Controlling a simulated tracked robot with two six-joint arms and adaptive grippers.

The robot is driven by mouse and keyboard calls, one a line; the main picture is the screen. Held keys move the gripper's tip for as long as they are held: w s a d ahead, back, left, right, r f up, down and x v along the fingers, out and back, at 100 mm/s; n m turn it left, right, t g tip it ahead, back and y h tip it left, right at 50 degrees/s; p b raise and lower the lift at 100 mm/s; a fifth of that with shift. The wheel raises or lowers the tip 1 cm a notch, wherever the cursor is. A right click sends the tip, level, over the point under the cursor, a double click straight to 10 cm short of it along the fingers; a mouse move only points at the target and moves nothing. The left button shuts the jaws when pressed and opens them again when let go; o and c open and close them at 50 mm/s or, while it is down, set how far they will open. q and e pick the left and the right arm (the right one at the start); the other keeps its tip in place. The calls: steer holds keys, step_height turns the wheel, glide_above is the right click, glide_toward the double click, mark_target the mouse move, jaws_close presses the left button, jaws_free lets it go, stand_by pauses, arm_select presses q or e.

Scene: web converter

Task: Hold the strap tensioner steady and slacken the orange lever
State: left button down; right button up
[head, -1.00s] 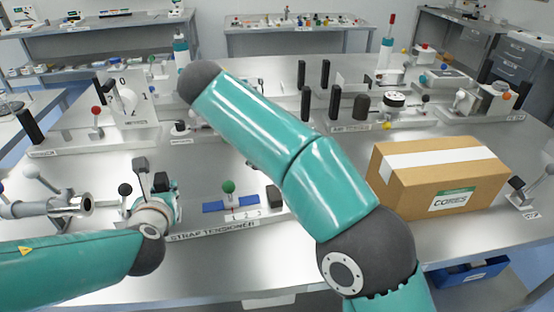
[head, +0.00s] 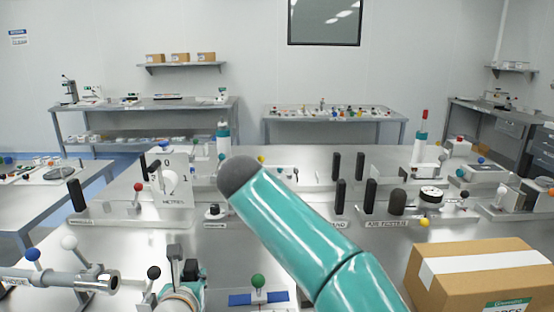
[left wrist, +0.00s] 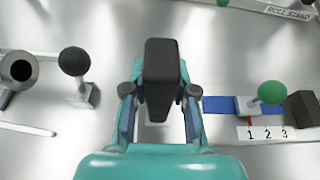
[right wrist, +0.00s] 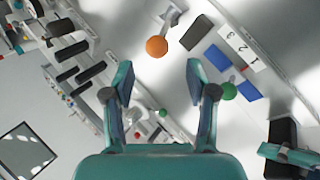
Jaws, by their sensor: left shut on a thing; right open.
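The strap tensioner shows in the head view with a blue strap piece (head: 240,299) and a green knob (head: 258,281). In the left wrist view the green knob (left wrist: 271,92) stands beside a 1-2-3 scale (left wrist: 268,133). My left gripper (left wrist: 160,98) is shut on the black upright grip (left wrist: 162,65), left of the strap. The orange ball of the lever (right wrist: 157,46) shows in the right wrist view, beyond the fingertips of my open, empty right gripper (right wrist: 158,80). In the head view my right arm hides the right gripper and the orange lever.
A black ball knob (head: 153,272) stands just left of my left gripper. A cardboard box (head: 440,285) sits on the bench at the right. Several other fixtures, such as the white numbered panel (head: 175,182), stand along the back of the bench.

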arm_select(q)
steer(key=shift+s+f, duration=0.1)
steer(key=shift+f, duration=0.2)
steer(key=c, duration=1)
jaws_free()
steer(key=shift+o, duration=0.8)
steer(key=shift+r, duration=0.25)
steer(key=v, duration=1.1)
steer(key=shift+s+r, duration=0.15)
steer(key=shift+s, duration=0.15)
steer(key=shift+s, duration=0.1)
